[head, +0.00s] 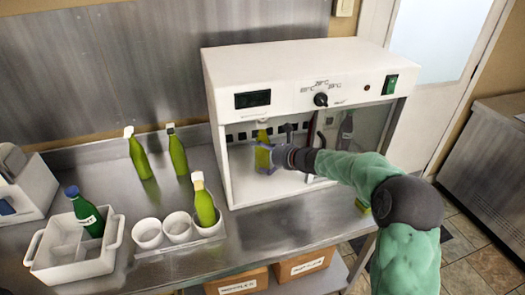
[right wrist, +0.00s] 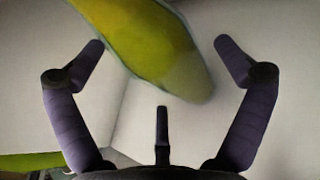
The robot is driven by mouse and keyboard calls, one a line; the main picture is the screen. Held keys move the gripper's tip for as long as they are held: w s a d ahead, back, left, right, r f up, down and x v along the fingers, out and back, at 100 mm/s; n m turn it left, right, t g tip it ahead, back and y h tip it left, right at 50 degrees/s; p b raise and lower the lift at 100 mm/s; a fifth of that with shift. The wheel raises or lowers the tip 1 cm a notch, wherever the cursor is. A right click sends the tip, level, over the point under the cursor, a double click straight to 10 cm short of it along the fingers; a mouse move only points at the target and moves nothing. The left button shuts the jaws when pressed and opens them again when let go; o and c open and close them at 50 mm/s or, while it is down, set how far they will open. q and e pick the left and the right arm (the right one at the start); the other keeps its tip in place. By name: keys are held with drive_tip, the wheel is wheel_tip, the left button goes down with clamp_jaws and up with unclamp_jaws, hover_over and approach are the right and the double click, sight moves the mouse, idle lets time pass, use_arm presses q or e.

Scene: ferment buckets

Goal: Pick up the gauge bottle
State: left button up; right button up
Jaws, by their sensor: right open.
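A yellow-green bottle (head: 262,157), which I take to be the gauge bottle, stands inside the open-fronted white cabinet (head: 222,120). My right gripper (head: 266,158) reaches into the cabinet from the right, and its fingers are at the bottle, hiding part of it. In the right wrist view the bottle (right wrist: 150,40) slants in from the top between the spread fingers of my right gripper (right wrist: 162,62). A gap shows between the bottle and the right finger; whether the left finger touches it I cannot tell. My left gripper is out of view.
Two more green bottles (head: 139,158) (head: 178,155) stand on the steel counter left of the cabinet. Another (head: 205,208) stands in the rightmost of three white cups (head: 148,233). A white caddy (head: 72,270) holds a dark green, blue-capped bottle (head: 85,213). The counter front is clear.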

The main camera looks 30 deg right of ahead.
drive_tip(key=shift+x, duration=1.25)
drive_tip(key=c, duration=1.6)
drive_tip(key=shift+r, duration=0.2)
drive_tip(key=shift+c, duration=0.2)
